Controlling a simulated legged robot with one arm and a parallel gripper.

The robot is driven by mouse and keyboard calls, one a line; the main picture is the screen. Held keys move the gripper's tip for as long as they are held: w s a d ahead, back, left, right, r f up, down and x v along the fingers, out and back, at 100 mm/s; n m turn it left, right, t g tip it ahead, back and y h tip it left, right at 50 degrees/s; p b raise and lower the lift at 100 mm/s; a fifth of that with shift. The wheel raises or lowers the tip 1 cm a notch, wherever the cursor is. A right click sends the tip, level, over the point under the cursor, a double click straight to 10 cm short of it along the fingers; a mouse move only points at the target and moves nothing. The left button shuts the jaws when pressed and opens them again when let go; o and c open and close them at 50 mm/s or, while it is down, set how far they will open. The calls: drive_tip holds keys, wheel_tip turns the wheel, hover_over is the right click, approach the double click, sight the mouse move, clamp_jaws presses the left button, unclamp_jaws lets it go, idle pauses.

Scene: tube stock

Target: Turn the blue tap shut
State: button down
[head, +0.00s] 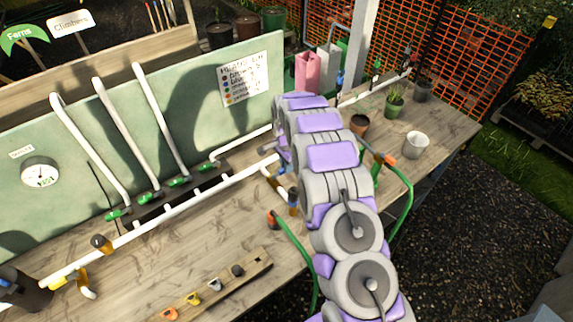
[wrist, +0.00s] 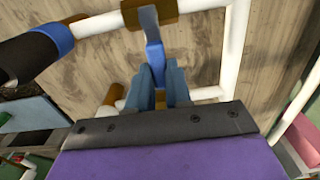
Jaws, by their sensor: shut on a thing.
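The blue tap's lever (wrist: 154,52) shows in the wrist view, blue with a bare metal part at its top end. It joins a brass valve body (wrist: 165,10) on a white pipe, and the lever looks crosswise to that short pipe run. My gripper (wrist: 158,80) is shut on the lever, with its blue-grey fingers on either side of it. The fingers hide the lever's lower end. In the head view my own arm covers the middle of the bench, and the gripper and the blue lever cannot be made out.
A black cylinder with a blue band (wrist: 35,50) is close on the left in the wrist view. White pipes run along the wooden bench (head: 140,265). A yellow tap (head: 68,280) is at the left. Green hoses (head: 405,205) flank my arm. A sign (head: 245,80) hangs on the back panel.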

drive_tip(key=c, duration=1)
unclamp_jaws()
drive_tip(key=shift+a, duration=0.2)
drive_tip(key=shift+c, duration=0.2)
drive_tip(key=shift+d+r, duration=0.1)
drive_tip(key=shift+r, duration=0.4)
wheel_tip(320, 180, up, 16)
drive_tip(key=shift+a+r, duration=0.15)
drive_tip(key=shift+a, duration=0.05)
